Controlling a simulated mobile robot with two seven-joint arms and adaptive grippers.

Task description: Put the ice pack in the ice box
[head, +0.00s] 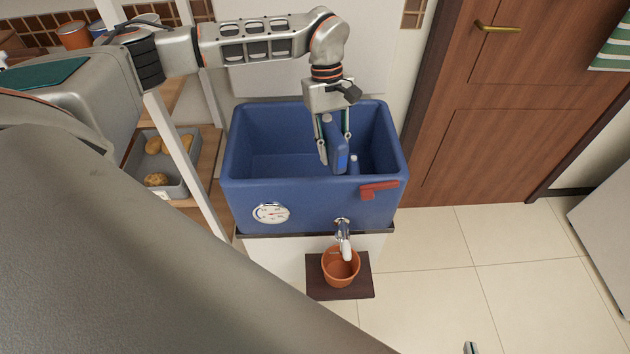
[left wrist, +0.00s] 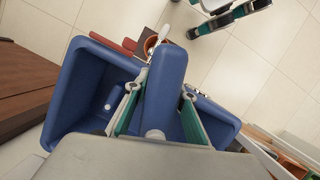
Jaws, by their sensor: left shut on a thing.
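The ice box (head: 265,195) is a blue open-topped tub in the middle of the head view; it also shows in the left wrist view (left wrist: 68,105). My left gripper (head: 335,150) is shut on the blue ice pack (head: 337,145) and holds it upright over the box's opening, towards its right side. The ice pack (left wrist: 167,80) shows between the green-padded fingers in the left wrist view. A second blue item with a white cap (head: 353,164) is inside the box. Part of my right gripper (left wrist: 228,18) shows at the top of the left wrist view; its jaw gap is unclear.
The box has a gauge (head: 271,213), a red handle (head: 380,189) and a tap (head: 344,240) above a terracotta pot (head: 341,267). A shelf with a grey potato bin (head: 178,180) stands left. A wooden door (head: 500,130) is at right. Tiled floor (head: 430,280) is clear in front.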

